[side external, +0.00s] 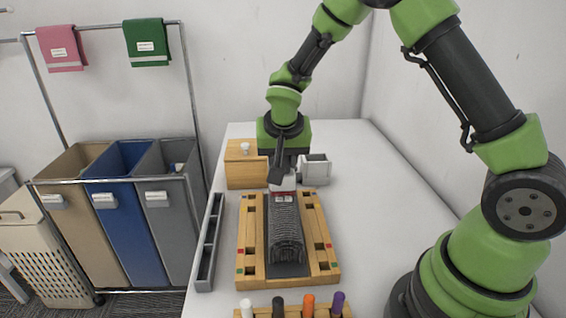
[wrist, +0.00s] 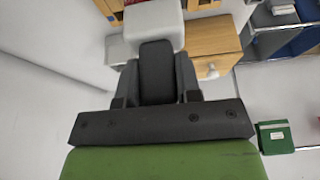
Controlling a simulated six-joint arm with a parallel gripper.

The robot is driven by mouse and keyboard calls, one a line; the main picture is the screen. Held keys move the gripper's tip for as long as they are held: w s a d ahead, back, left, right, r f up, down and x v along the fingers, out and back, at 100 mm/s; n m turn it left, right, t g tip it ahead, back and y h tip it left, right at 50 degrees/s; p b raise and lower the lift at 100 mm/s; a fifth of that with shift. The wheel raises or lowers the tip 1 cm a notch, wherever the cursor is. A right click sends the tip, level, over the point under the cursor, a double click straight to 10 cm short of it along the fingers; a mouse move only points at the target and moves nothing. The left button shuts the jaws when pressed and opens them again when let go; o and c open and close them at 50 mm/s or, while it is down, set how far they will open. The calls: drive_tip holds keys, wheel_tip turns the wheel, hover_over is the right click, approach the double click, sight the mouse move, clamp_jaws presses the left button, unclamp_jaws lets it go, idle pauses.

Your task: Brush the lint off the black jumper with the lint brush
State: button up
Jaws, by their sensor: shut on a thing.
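A dark grey, ribbed, folded piece, which I take to be the black jumper (side external: 286,232), lies on a dark panel in the middle of a wooden frame (side external: 328,265). My gripper (side external: 283,178) points down at the far end of this piece. It is shut on a pale block with red near its lower edge, which I take to be the lint brush (side external: 283,187). In the wrist view the pale block (wrist: 154,20) sits at the tip of my dark gripper (wrist: 156,48). I cannot tell whether the brush touches the jumper. No lint can be made out.
A wooden box (side external: 240,172) with a white knob and a small grey-white bin (side external: 316,170) stand behind the frame. A long grey tray (side external: 209,245) lies left. Several coloured pegs (side external: 308,304) stand in front. The table's right side is clear.

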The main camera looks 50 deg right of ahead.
drive_tip(key=shift+s+a, duration=3.5)
drive_tip(key=shift+a, duration=0.05)
drive_tip(key=shift+w+d, duration=3.5)
drive_tip(key=shift+d, duration=0.1)
drive_tip(key=shift+s+a, duration=3.45)
drive_tip(key=shift+a, duration=0.05)
wheel_tip(320, 180, up, 8)
drive_tip(key=shift+s, duration=0.1)
